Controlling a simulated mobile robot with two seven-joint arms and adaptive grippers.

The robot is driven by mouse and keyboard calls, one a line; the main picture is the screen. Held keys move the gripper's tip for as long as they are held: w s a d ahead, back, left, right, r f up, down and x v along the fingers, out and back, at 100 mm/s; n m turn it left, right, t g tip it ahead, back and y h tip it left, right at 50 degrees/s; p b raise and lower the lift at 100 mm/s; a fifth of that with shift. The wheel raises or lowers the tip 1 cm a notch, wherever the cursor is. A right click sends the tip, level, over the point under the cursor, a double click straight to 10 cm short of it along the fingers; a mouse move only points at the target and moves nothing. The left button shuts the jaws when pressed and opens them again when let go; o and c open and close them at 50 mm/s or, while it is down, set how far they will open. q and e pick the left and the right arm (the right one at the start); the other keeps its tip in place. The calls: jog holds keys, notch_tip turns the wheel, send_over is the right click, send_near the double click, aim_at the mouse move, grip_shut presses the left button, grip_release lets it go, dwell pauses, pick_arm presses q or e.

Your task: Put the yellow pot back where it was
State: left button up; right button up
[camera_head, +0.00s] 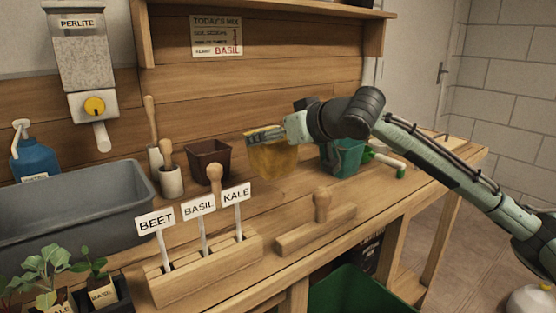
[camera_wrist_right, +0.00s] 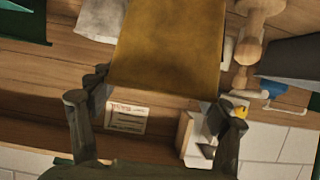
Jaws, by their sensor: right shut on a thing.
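The yellow pot (camera_head: 273,160) is between the brown pot and the green pot, above or on the wooden bench; I cannot tell if its base touches. My right gripper (camera_head: 272,134) is shut on the pot's upper part, its arm coming in from the right. In the right wrist view the yellow pot (camera_wrist_right: 168,45) fills the space between the two dark fingers (camera_wrist_right: 155,98). My left gripper is not in view.
A brown pot (camera_head: 209,162) stands left of the yellow pot, and a green pot (camera_head: 347,158) stands right, partly behind my arm. A wooden block with a knob (camera_head: 315,228) and a label holder (camera_head: 210,265) lie in front. A grey tub (camera_head: 80,215) is at left.

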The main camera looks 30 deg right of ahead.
jog(key=shift+w+d+f, duration=0.3)
jog(key=shift+d+f, duration=0.1)
jog(key=shift+d, duration=0.15)
jog(key=shift+w+d+f, duration=0.3)
jog(key=shift+d+f, duration=0.1)
jog(key=shift+d, duration=0.1)
notch_tip(320, 180, down, 3)
jog(key=shift+f, duration=0.45)
jog(key=shift+r, duration=0.1)
jog(key=shift+f+b, duration=0.2)
jog(key=shift+b, duration=0.1)
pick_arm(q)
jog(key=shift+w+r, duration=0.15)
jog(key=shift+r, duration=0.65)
pick_arm(e)
jog(key=o, duration=1.3)
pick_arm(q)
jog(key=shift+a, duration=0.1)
pick_arm(e)
jog(key=shift+o, duration=0.2)
